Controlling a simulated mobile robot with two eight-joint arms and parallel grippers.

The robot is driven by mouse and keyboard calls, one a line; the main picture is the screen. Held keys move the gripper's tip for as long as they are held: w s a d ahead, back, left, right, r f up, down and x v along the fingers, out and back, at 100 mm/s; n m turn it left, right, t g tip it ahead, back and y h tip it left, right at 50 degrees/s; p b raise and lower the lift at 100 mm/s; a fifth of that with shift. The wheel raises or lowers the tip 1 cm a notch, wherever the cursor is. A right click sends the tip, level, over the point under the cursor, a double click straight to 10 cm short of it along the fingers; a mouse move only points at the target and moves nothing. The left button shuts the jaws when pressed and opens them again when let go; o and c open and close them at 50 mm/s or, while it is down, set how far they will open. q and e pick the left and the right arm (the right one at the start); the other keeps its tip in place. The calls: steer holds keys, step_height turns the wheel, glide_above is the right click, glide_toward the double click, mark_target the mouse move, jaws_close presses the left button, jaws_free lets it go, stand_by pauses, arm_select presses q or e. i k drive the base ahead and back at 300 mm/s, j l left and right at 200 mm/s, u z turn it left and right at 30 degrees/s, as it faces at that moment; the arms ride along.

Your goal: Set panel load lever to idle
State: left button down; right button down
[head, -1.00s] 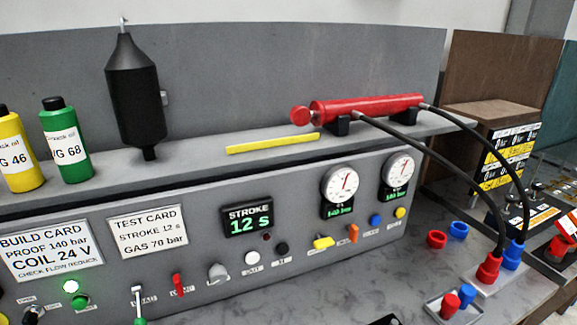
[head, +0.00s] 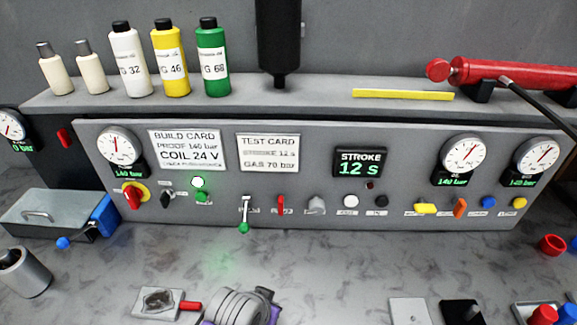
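The grey control panel (head: 320,150) spans the middle of the head view. A lever with a pale stem and green knob (head: 244,228) sits on its lower left half, with the knob hanging down. A small red lever (head: 281,205) stands upright just right of it. A grey knob (head: 316,204) is further right. The small labels are too blurred to read, so I cannot tell which one is the load lever. Neither of my grippers is in view.
Bottles stand on the shelf (head: 330,97). A grey ribbed part (head: 240,308) and a small block with a red pin (head: 158,302) lie on the bench, which is clear between.

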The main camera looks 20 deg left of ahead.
mark_target(243, 227)
steer(key=j+u, duration=0.15)
steer(key=u, duration=1.1)
